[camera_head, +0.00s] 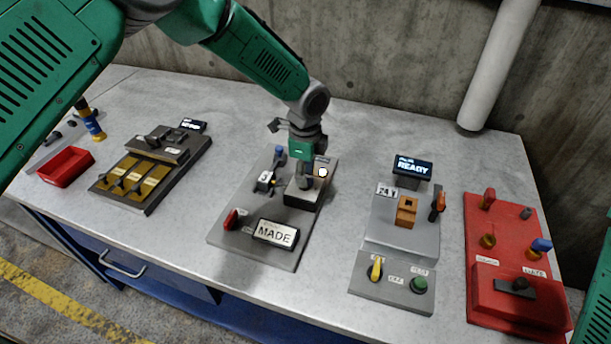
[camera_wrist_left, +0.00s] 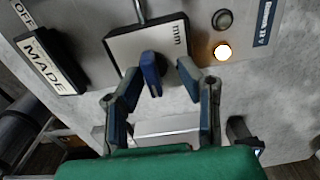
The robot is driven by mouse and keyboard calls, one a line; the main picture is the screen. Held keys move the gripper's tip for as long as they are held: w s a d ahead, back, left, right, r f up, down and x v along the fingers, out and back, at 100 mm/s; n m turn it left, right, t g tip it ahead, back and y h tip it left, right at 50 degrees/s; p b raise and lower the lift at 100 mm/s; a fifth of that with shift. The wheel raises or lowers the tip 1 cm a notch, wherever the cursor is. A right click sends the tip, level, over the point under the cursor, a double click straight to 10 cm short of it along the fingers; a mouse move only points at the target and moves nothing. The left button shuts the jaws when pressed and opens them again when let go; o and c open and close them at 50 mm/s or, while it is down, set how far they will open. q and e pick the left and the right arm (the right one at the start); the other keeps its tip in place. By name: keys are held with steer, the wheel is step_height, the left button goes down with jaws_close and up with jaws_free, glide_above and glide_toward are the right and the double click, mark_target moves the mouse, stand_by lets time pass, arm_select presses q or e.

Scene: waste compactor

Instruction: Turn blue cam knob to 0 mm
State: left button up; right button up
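The blue cam knob (camera_wrist_left: 152,74) stands on a dark-edged block with a white face (camera_wrist_left: 145,45) marked "mm". The wrist view shows the knob between the fingers of my left gripper (camera_wrist_left: 155,95), with a gap on both sides, so the gripper is open around it. The number the knob points to cannot be read. In the head view my left gripper (camera_head: 306,172) is above the same block (camera_head: 304,197) on the grey middle panel (camera_head: 262,258), and mostly hides the knob. My right gripper is not in view.
A lit lamp (camera_wrist_left: 222,51) and a dark button (camera_wrist_left: 222,20) sit beside the block. The "MADE" display (camera_head: 275,234) and a red handle (camera_head: 231,218) are on its near side. The "READY" station (camera_head: 400,235) and red panel (camera_head: 482,223) stand to the right.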

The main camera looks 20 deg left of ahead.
arm_select(q)
steer(key=shift+s+f, duration=0.15)
steer(key=shift+s, duration=0.05)
steer(key=shift+r, duration=0.2)
step_height(320, 180, up, 11)
steer(key=shift+r, duration=0.2)
steer(key=shift+w, duration=0.1)
stand_by(0.3)
